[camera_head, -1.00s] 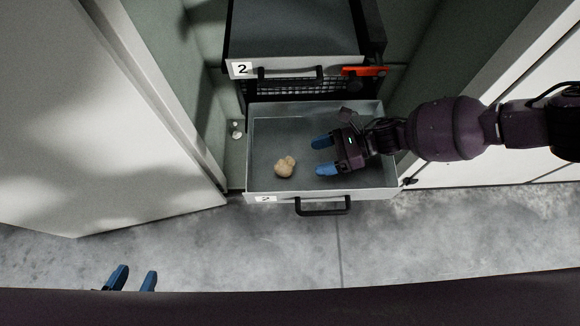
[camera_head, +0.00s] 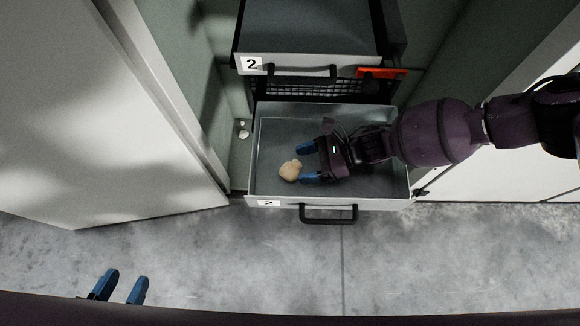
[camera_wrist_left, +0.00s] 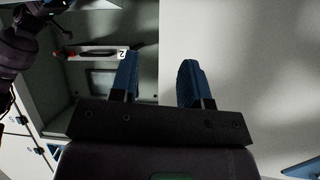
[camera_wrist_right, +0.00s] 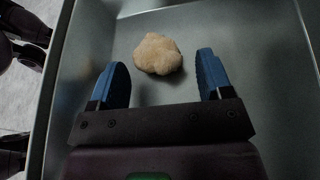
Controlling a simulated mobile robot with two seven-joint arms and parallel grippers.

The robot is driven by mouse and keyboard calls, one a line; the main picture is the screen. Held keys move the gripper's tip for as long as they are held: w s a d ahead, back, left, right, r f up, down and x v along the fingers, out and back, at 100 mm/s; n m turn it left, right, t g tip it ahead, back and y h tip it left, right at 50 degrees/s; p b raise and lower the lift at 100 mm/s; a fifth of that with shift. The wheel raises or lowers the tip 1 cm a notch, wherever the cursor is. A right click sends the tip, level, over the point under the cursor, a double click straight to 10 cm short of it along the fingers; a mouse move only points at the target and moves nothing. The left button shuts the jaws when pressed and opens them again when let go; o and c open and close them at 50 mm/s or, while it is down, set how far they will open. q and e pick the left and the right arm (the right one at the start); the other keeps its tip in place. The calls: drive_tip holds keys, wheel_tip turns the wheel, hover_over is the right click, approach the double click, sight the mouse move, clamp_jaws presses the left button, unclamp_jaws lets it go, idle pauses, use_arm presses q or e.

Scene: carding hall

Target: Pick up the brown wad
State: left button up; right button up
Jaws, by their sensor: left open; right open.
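The brown wad (camera_head: 289,170) is a small, lumpy, light-tan clump on the floor of the open lower drawer (camera_head: 385,203), near its left front corner. In the right wrist view the wad (camera_wrist_right: 158,54) lies just beyond and between the blue fingertips. My right gripper (camera_head: 307,163) reaches into the drawer from the right. It is open and empty, its fingertips close to the wad's right side. My left gripper (camera_head: 122,287) is open and empty at the bottom left of the head view, over the floor, well away from the drawer.
An upper drawer (camera_head: 300,66) marked 2 is above the lower one, with an orange-red item (camera_head: 380,73) at its right. Pale doors stand at left (camera_head: 90,120) and right. Small pale bits (camera_head: 243,130) lie left of the drawer. Grey floor (camera_head: 260,260) in front is clear.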

sight(290, 170)
drive_tip(key=shift+b+x, duration=0.35)
drive_tip(key=shift+x, duration=0.8)
drive_tip(key=shift+a+f, duration=0.1)
drive_tip(key=shift+a, duration=0.15)
drive_tip(key=c, duration=1)
